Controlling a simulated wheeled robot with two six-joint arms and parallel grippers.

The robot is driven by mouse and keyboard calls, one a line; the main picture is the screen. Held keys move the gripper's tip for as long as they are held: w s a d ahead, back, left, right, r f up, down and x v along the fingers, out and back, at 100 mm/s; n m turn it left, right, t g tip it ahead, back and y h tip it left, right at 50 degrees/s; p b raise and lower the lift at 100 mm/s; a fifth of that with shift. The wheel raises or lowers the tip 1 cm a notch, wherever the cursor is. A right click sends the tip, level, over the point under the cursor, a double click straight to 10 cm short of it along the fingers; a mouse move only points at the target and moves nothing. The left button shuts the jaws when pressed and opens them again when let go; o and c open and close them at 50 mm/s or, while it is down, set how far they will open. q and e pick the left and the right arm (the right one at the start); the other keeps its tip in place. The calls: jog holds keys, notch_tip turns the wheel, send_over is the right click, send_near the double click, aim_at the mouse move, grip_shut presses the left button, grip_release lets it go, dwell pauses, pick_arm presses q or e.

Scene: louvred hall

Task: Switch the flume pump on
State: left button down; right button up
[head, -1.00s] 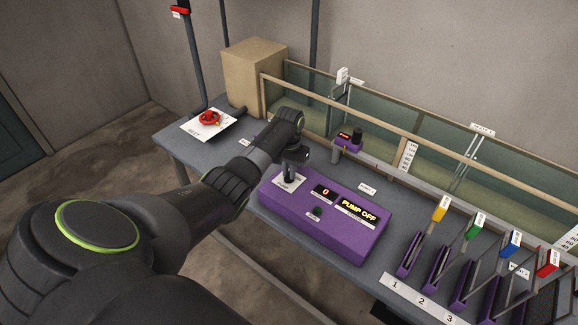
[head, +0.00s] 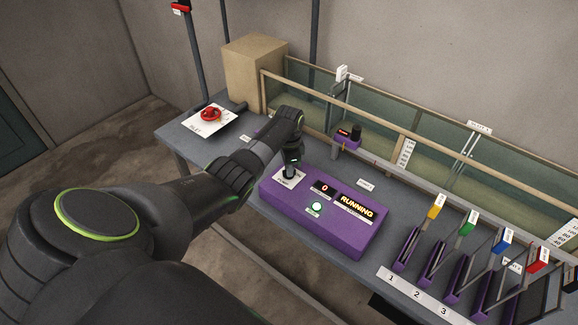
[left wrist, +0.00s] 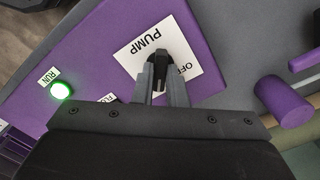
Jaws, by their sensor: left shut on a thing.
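The purple pump control box (head: 310,228) stands on the grey bench. Its display (head: 355,207) reads RUNNING, and a small red readout (head: 323,188) shows 0. The green run lamp (head: 316,208) is lit, and it also glows in the left wrist view (left wrist: 61,90). My left gripper (head: 291,172) is at the white PUMP plate (head: 284,182) on the left end of the box. In the left wrist view its fingers (left wrist: 160,82) are shut on the dark pump switch (left wrist: 157,64), which they partly hide. The right gripper is not in view.
A red valve wheel (head: 210,114) lies on a white sheet at the bench's left end, by a tan box (head: 254,75). A glass-sided flume (head: 400,135) runs along the back. Coloured-tagged levers (head: 436,207) stand at the right.

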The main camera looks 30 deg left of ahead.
pick_arm(q)
jog(key=shift+w+r+m, duration=0.1)
jog(key=shift+r+m, duration=0.05)
jog(key=shift+m, duration=0.45)
jog(key=c, duration=1.5)
grip_release()
jog(key=shift+o, duration=0.2)
notch_tip(320, 180, up, 17)
jog(key=b, duration=0.1)
jog(key=shift+r, duration=0.15)
